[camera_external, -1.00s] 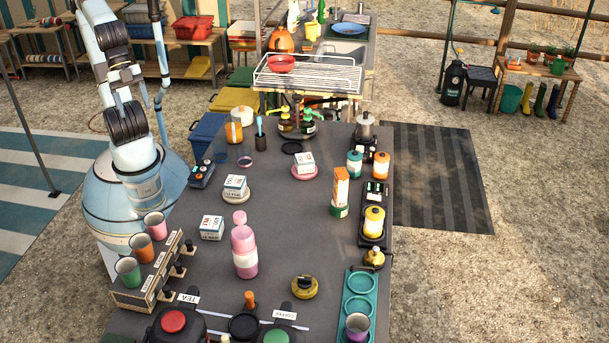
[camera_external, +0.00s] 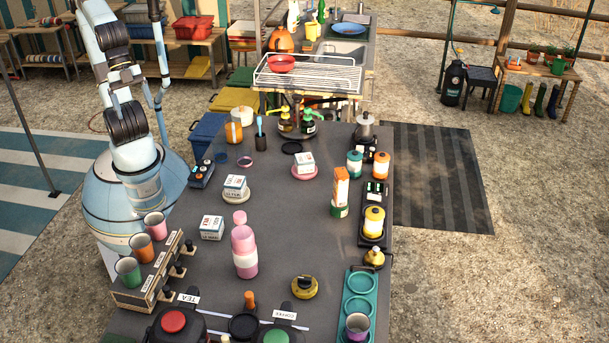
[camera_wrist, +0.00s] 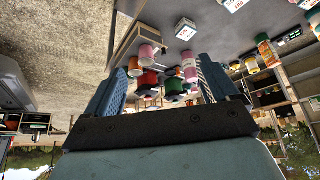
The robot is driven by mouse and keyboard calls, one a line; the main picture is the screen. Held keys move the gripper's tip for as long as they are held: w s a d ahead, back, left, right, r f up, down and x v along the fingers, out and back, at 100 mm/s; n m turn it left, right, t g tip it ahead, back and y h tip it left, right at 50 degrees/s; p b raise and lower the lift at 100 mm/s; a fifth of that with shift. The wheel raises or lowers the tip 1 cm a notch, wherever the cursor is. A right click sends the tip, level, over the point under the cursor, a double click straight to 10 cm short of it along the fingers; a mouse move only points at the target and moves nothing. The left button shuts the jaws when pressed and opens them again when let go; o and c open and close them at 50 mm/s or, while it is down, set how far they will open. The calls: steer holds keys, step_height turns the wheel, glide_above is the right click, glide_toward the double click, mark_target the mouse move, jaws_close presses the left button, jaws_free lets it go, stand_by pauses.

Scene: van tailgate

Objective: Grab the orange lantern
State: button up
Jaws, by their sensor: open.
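The orange lantern (camera_external: 381,165) stands upright near the right edge of the dark table, toward its far end. It has an orange body with a pale band and sits right of a teal lantern (camera_external: 354,164). A yellow lantern (camera_external: 374,222) stands nearer on a black stand. My gripper (camera_wrist: 160,82) is open in the wrist view, with nothing between its fingers. In the external view my arm is at the left, well away from the orange lantern, and my fingers cannot be made out. I cannot pick out the orange lantern in the wrist view.
An orange and white carton (camera_external: 340,188) stands near the lanterns. A metal pot (camera_external: 365,128) is behind the lanterns. The table's centre has bare room.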

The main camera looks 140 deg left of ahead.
steer(key=w+a+r+n+h, duration=0.1)
steer(key=w+a+n, duration=0.35)
steer(key=w, duration=0.35)
steer(key=w+a+n+h, duration=0.1)
steer(key=w+a+n, duration=0.3)
steer(key=w, duration=0.5)
steer(key=w+a+f+n+t+h, duration=0.1)
steer(key=w+a+f+n, duration=0.1)
steer(key=w+a+n, duration=0.55)
steer(key=w+a+f+n+t+h, duration=0.1)
steer(key=w+a+f+n, duration=0.2)
steer(key=a, duration=0.7)
steer(key=n+t+y, duration=0.4)
steer(key=n+t, duration=0.2)
steer(key=n, duration=1.1)
glide_toward(381, 153)
steer(key=x, duration=1)
steer(key=shift+w+a+f, duration=0.15)
steer(key=shift+w+f, duration=0.15)
